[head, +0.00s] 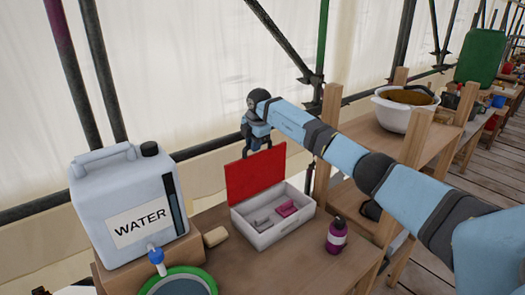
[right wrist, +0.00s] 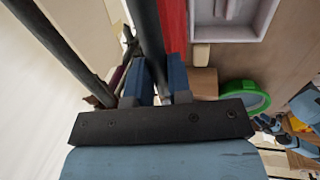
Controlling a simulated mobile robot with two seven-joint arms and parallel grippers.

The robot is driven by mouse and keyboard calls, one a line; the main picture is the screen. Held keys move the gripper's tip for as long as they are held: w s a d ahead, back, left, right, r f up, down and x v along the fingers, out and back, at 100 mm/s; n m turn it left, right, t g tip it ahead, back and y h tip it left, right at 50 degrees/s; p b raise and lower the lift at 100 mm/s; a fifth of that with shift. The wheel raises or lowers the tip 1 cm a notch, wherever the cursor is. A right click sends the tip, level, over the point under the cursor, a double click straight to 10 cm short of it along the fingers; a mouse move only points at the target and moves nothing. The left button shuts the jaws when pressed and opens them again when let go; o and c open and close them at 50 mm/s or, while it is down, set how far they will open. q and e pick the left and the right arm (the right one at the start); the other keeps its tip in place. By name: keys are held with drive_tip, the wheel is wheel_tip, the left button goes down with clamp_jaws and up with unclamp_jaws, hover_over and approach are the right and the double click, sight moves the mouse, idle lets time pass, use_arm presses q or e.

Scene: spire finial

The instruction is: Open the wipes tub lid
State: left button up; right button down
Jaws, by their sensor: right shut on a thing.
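The wipes tub (head: 270,232) is a white rectangular box on the wooden table, with a pink item (head: 287,209) and small grey items inside. Its red lid (head: 255,176) stands raised, roughly upright, along the tub's back edge. In the right wrist view, the gripper's blue fingers (right wrist: 159,82) are close together beside the red lid (right wrist: 176,28), and part of the white tub (right wrist: 240,35) shows at the top.
A water container (head: 130,200) stands on a wooden block at the left, above a green-rimmed round thing (head: 207,275). A purple bottle (head: 336,236) stands right of the tub. A white bowl (head: 393,112) sits on a shelf behind. Dark scaffold poles (head: 285,42) run behind my gripper.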

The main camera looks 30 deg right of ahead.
drive_tip(key=shift+w+a+f, duration=0.15)
drive_tip(key=shift+w+f, duration=0.2)
drive_tip(key=shift+w, duration=0.25)
drive_tip(key=shift+w+a+f, duration=0.15)
drive_tip(key=shift+w+f, duration=0.15)
drive_tip(key=shift+w, duration=0.25)
drive_tip(key=c, duration=1.1)
unclamp_jaws()
drive_tip(key=shift+w, duration=0.1)
drive_tip(key=shift+o, duration=0.2)
drive_tip(key=shift+w, duration=0.2)
drive_tip(key=b+v, duration=0.1)
drive_tip(key=v, duration=1.3)
drive_tip(key=shift+b, duration=0.3)
drive_tip(key=shift+w+d+f, duration=0.1)
